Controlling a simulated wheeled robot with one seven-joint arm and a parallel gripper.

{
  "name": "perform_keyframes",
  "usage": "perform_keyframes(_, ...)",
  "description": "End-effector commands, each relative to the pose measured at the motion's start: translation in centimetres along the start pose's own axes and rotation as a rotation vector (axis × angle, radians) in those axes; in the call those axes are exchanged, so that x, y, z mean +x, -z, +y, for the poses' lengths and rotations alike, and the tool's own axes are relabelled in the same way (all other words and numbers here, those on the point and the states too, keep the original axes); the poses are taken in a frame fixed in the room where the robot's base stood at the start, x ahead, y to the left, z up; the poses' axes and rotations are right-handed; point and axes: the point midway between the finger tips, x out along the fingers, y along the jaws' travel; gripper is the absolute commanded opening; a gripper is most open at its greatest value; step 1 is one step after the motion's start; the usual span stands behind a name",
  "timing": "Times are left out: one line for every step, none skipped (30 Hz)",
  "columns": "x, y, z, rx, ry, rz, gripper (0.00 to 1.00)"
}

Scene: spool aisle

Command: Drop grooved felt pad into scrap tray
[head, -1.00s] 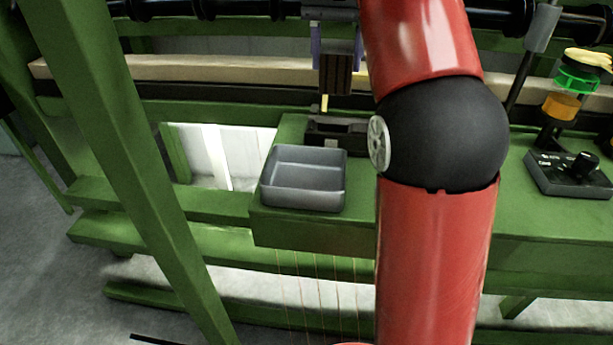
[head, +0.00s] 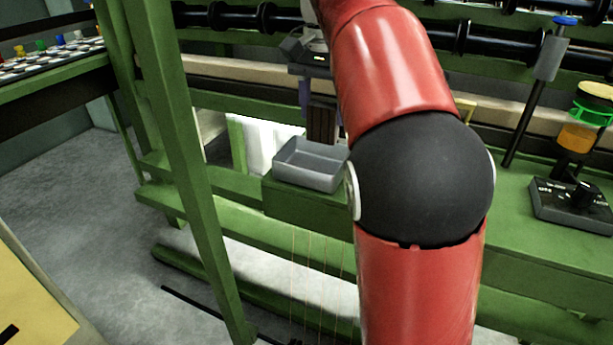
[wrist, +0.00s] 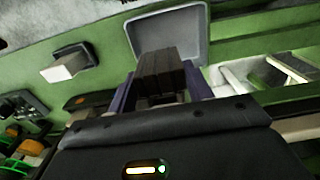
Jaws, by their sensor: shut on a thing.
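The scrap tray is a grey, open, shallow box (head: 310,178) on the green ledge left of my arm in the head view. Its inside looks empty there; it also shows beyond the fingertips in the wrist view (wrist: 193,32). My gripper (wrist: 163,88) is shut on the grooved felt pad, a dark brown ridged block (wrist: 160,66) between two purple fingers. In the head view the pad (head: 322,124) hangs just above and behind the tray's back rim, partly beside my red arm. Whether it is over the tray's opening is hard to tell.
A control box with a knob (head: 575,203) and a spool with orange and green bands (head: 580,130) stand on the right of the ledge. A green slanted post (head: 178,150) rises left of the tray. Black rails run behind. Grey floor is open at left.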

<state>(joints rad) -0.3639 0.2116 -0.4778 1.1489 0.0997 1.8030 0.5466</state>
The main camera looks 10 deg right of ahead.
Motion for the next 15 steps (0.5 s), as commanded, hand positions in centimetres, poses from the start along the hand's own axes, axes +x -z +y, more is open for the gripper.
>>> perform_keyframes(0.4,0.0,0.0,0.002,-0.001,-0.002,0.28)
perform_keyframes(0.7,0.0,0.0,0.002,0.0,-0.001,0.28)
perform_keyframes(1.1,0.0,0.1,0.002,-0.001,-0.002,0.28)
perform_keyframes(1.5,0.0,0.1,0.001,-0.001,-0.002,0.28)
perform_keyframes(1.9,-0.1,0.0,0.001,-0.001,-0.002,0.28)
perform_keyframes(2.4,-0.1,0.0,0.0,-0.001,-0.003,0.28)
perform_keyframes(2.8,-0.1,0.0,-0.001,-0.001,-0.002,0.28)
perform_keyframes(3.3,-0.1,0.0,0.0,-0.001,-0.002,0.28)
perform_keyframes(3.8,-0.1,0.1,0.0,-0.001,-0.001,0.28)
perform_keyframes(4.1,0.0,0.0,0.0,-0.001,0.0,0.28)
perform_keyframes(4.4,0.0,0.0,0.0,0.0,0.0,0.28)
perform_keyframes(4.7,0.0,0.0,0.0,0.0,0.0,0.28)
perform_keyframes(4.9,-0.1,0.1,0.0,-0.001,-0.001,0.28)
perform_keyframes(5.1,-0.1,0.0,0.0,-0.001,-0.001,0.28)
perform_keyframes(5.3,-0.1,0.0,0.0,0.0,0.0,0.28)
